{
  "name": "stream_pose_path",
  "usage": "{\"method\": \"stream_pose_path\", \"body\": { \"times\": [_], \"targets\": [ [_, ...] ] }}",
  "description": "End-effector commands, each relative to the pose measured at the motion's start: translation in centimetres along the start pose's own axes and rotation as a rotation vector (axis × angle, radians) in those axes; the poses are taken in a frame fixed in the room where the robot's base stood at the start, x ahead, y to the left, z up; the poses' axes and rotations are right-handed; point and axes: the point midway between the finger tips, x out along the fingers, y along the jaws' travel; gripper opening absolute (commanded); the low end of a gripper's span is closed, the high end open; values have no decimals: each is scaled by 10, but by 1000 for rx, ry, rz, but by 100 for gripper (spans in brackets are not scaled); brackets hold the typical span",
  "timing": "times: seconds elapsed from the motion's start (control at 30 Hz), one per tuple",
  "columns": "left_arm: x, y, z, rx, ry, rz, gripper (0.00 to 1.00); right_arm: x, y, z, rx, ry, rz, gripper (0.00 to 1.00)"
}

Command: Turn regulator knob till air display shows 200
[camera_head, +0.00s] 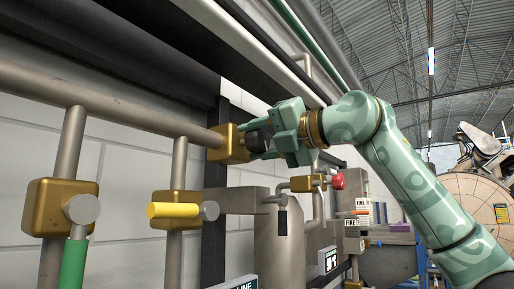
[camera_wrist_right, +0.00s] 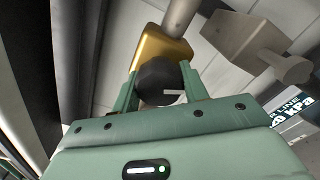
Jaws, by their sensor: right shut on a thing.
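The regulator is a gold block (camera_head: 226,144) on the pipe at the wall, with a black round knob (camera_head: 256,140) on its front. My right gripper (camera_head: 262,143) is shut on the knob, its fingers on either side. In the right wrist view the black knob (camera_wrist_right: 160,82), with a pale mark on its face, sits between the green fingers (camera_wrist_right: 160,88), the gold block (camera_wrist_right: 160,47) behind it. The air display (camera_wrist_right: 290,115) is at the right edge, cut off; its text ends in "0 kPa" and the full number is not readable. My left gripper is not in view.
Left of the regulator are a valve with a yellow handle (camera_head: 173,210) and one with a green handle (camera_head: 73,262). A red knob (camera_head: 338,180) on a small gold block is to the right. Pipes run along the wall; a large round machine (camera_head: 480,180) stands at far right.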

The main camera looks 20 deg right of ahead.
Motion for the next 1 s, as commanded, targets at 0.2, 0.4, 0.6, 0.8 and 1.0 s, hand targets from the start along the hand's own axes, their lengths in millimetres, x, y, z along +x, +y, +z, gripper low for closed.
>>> {"method": "stream_pose_path", "body": {
  "times": [0.2,0.4,0.6,0.8,1.0],
  "targets": [
    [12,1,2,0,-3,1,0,-1,-1,1,205,-5,3,21],
    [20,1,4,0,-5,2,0,-1,0,0,394,-4,3,21],
    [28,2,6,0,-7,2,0,-1,-1,1,577,-4,3,21],
    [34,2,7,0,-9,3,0,-1,0,1,732,-3,3,21],
    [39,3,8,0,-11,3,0,-1,0,1,843,-4,3,21]
  ]
}}
